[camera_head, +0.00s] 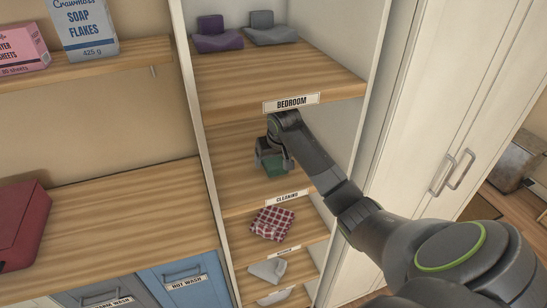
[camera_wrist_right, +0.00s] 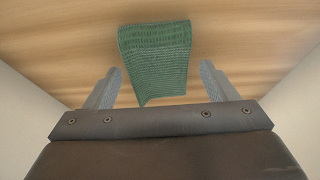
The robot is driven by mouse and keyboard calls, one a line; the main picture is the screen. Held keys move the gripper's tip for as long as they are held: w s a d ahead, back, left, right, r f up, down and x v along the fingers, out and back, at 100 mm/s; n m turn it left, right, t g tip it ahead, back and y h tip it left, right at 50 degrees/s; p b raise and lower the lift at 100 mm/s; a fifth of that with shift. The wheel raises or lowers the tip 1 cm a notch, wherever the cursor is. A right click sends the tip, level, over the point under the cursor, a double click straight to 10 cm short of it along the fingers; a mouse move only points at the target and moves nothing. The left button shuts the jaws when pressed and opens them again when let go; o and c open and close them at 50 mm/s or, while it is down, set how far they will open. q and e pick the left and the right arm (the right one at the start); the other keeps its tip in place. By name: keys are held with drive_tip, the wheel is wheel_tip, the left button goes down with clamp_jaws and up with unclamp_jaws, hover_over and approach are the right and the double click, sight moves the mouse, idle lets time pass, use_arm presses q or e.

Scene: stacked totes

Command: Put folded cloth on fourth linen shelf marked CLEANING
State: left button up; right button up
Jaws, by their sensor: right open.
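A green ribbed folded cloth (camera_head: 277,166) is in the bay whose front edge bears the CLEANING label (camera_head: 288,197). In the right wrist view the cloth (camera_wrist_right: 156,58) appears against the wooden shelf board (camera_wrist_right: 240,35), in line with the gap between my fingers. My right gripper (camera_head: 271,160) reaches into this bay under the BEDROOM shelf. In the right wrist view its two grey fingers (camera_wrist_right: 160,72) stand apart, with a gap on each side of the cloth. My arm hides part of the bay. My left gripper is out of view.
The BEDROOM shelf (camera_head: 240,95) above holds purple (camera_head: 217,38) and grey (camera_head: 270,30) cloths. Below, a red checked cloth (camera_head: 272,223) and a pale cloth (camera_head: 267,270) lie on lower shelves. White side walls bound the bay. A counter (camera_head: 110,225) stands at left.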

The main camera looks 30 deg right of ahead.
drive_tip(key=shift+w, duration=0.15)
drive_tip(key=shift+s+a+r+b, duration=0.1)
drive_tip(key=shift+s+r+b, duration=0.15)
drive_tip(key=shift+s+b, duration=0.3)
drive_tip(key=shift+s+a+r+b, duration=0.1)
drive_tip(key=shift+s+r+b, duration=0.15)
drive_tip(key=shift+s+b, duration=0.2)
drive_tip(key=s+b, duration=0.1)
drive_tip(key=s, duration=0.2)
drive_tip(key=s+a+b, duration=0.1)
drive_tip(key=s, duration=0.2)
drive_tip(key=s+a+b, duration=0.1)
drive_tip(key=s, duration=0.2)
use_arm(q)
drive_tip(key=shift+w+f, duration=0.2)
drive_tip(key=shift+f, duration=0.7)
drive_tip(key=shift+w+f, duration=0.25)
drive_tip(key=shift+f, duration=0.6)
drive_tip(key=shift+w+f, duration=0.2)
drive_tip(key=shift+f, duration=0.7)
use_arm(e)
drive_tip(key=shift+s+a+r, duration=0.15)
drive_tip(key=shift+s+a, duration=0.05)
drive_tip(key=shift+s, duration=0.5)
